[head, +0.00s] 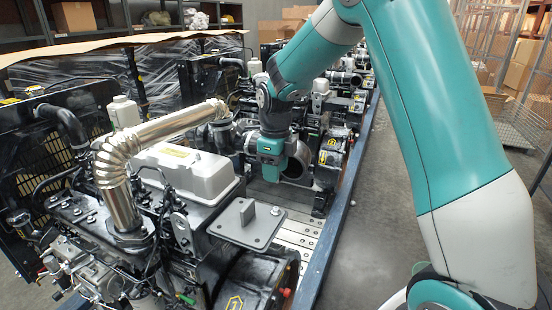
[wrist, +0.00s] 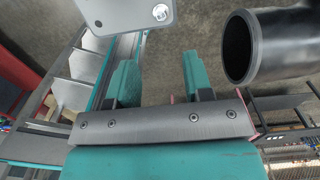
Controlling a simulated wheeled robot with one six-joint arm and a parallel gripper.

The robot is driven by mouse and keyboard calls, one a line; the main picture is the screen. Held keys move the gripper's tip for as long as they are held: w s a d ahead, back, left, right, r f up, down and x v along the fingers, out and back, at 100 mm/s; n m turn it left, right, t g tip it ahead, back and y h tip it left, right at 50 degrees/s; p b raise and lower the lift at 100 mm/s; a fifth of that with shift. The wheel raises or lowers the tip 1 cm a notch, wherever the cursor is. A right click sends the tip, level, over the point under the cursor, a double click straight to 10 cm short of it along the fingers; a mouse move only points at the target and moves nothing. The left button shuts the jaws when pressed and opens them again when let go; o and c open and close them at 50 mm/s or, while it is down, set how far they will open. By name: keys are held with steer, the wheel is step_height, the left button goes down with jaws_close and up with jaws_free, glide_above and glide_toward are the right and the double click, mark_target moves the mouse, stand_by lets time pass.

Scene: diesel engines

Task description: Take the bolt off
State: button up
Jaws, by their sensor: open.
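A small silver bolt (head: 275,211) stands in a flat grey plate (head: 240,226) on the nearest engine. In the wrist view the bolt (wrist: 161,12) shows at the top edge, near the corner of the plate (wrist: 115,10). My gripper (head: 269,176) is beyond the plate in the head view, apart from it. In the wrist view my gripper (wrist: 159,72) has its two teal fingers spread wide with nothing between them. The bolt lies ahead of the fingertips, not between them.
A black pipe opening (wrist: 240,48) lies right of the fingers in the wrist view. A shiny silver exhaust pipe (head: 155,133) rises from the nearest engine, left of the plate. More engines stand in a row behind. Bare floor (head: 375,240) lies right of the blue rail (head: 335,230).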

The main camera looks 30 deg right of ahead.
mark_target(276, 209)
steer(key=shift+d+f+b, duration=0.1)
steer(key=shift+f+b, duration=4.5)
steer(key=shift+f, duration=1)
steer(key=shift+r, duration=0.2)
steer(key=shift+p, duration=0.3)
steer(key=shift+f, duration=0.1)
jaws_close()
